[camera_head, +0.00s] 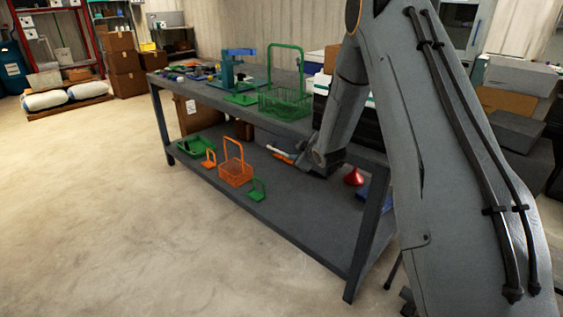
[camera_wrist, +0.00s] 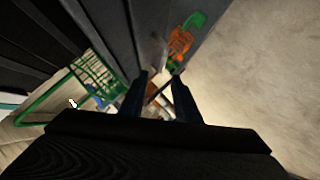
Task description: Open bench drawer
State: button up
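The bench (camera_head: 200,95) is a long dark grey table with a lower shelf. In the head view a black, drawer-like block (camera_head: 320,112) shows at its right part, largely hidden behind my arm; I cannot make out a drawer front or handle there. My wrist is low beside the bench, between its top and lower shelf. In the wrist view my gripper (camera_wrist: 160,76) has its two dark fingers apart, with a gap between them. A thin dark bar crosses the view in that gap; I cannot tell if it is a handle or whether the fingers touch it.
A green wire basket (camera_head: 285,103) stands on the bench top. An orange basket (camera_head: 236,172) and a green tray (camera_head: 203,146) are on the lower shelf, with a red cone (camera_head: 353,177) farther right. The floor in front is clear.

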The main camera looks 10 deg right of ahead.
aim_at(284, 154)
jog(key=shift+w+a+f+n+t+y+b, duration=0.35)
jog(key=shift+w+a+f+n+t+y, duration=0.25)
jog(key=shift+w+f, duration=1.25)
jog(key=shift+w+a+f+n+t+y+b, duration=0.35)
jog(key=shift+w+f+n, duration=0.45)
jog(key=shift+w, duration=1.95)
jog(key=shift+w+a+f+n+t+y+b, duration=0.5)
jog(key=shift+w+f, duration=0.9)
jog(key=shift+w, duration=0.9)
jog(key=shift+a, duration=0.1)
grip_shut()
